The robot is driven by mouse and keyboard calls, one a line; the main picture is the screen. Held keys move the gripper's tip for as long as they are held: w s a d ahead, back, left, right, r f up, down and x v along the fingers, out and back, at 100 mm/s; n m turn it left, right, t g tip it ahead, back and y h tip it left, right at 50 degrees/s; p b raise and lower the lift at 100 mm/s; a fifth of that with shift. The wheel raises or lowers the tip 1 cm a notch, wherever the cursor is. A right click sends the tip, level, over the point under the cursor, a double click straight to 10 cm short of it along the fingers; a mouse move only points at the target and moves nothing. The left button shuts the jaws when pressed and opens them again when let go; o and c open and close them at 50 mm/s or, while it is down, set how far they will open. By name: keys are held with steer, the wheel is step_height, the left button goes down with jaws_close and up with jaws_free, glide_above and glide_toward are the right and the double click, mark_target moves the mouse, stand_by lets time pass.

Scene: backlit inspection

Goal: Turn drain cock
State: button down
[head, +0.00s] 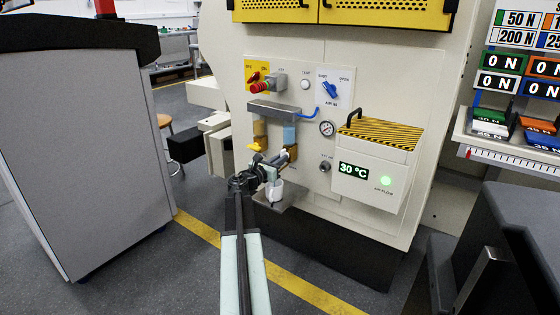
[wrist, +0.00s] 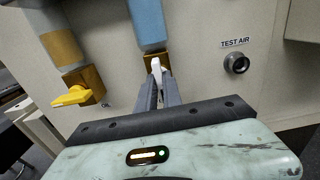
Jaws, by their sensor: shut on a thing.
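Two cocks sit under the bowls on the panel. The left one, a brass block with a yellow lever (wrist: 72,97), hangs under the amber bowl (wrist: 62,48); the yellow lever also shows in the head view (head: 254,147). The right one, a brass block (wrist: 149,58) with a white lever (wrist: 156,64), is under the blue bowl (wrist: 147,22). My gripper (wrist: 160,76) is shut on the white lever, which points toward the wrist camera. In the head view my gripper (head: 284,158) reaches up to just below the blue bowl (head: 290,136); the white lever is hidden there.
The panel carries a red knob (head: 262,86), a blue valve handle (head: 330,90), a round gauge (head: 327,128) and a TEST AIR port (wrist: 237,63). A box with a striped top (head: 383,132) juts out to the right. A grey cabinet (head: 85,150) stands at left.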

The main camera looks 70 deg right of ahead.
steer(key=shift+w, duration=0.15)
steer(key=c, duration=1.5)
jaws_free()
steer(key=shift+a, duration=0.1)
steer(key=v, duration=0.7)
steer(key=shift+a, duration=0.3)
